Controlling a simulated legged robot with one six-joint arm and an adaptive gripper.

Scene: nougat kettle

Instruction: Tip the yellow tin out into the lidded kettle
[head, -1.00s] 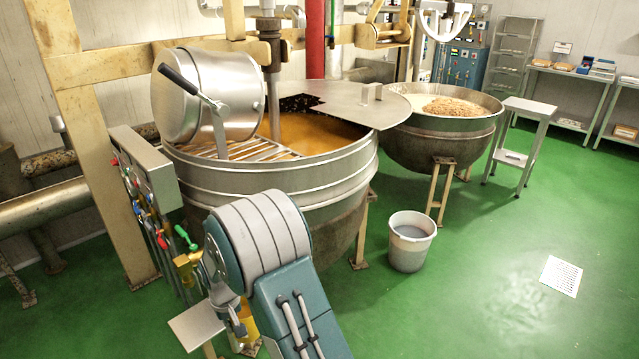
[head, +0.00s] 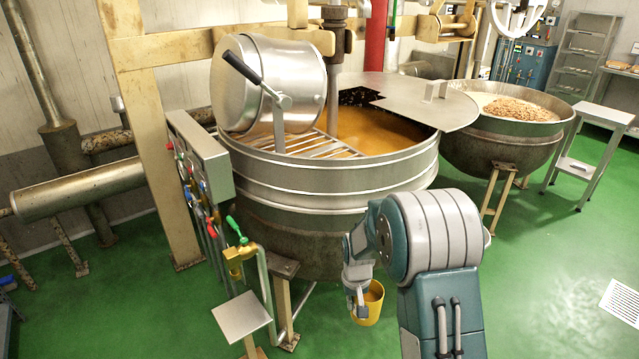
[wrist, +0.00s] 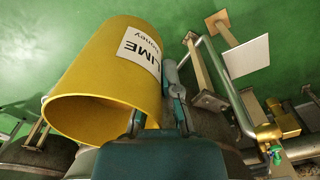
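The yellow tin (head: 369,306) is held up in front of the lidded kettle, below its rim. In the wrist view the tin (wrist: 105,75) fills the left, with a white label reading "LIME honey" and its round mouth toward the camera. My gripper (head: 358,300) is shut on the tin's wall near the rim; its fingers (wrist: 155,108) show beside the label. The tin's contents cannot be made out. The lidded kettle (head: 330,180) is a large steel vessel holding an amber mass. A flat metal lid (head: 415,98) covers its right part; a slatted grate (head: 310,144) spans its left front.
A tilted steel drum (head: 268,85) sits over the kettle's left side. A control panel (head: 200,150), green-handled brass valve (head: 238,255) and small bare stand (head: 241,317) are at left. A second kettle (head: 505,145) with a nut-like heap stands right. Green floor is open at right.

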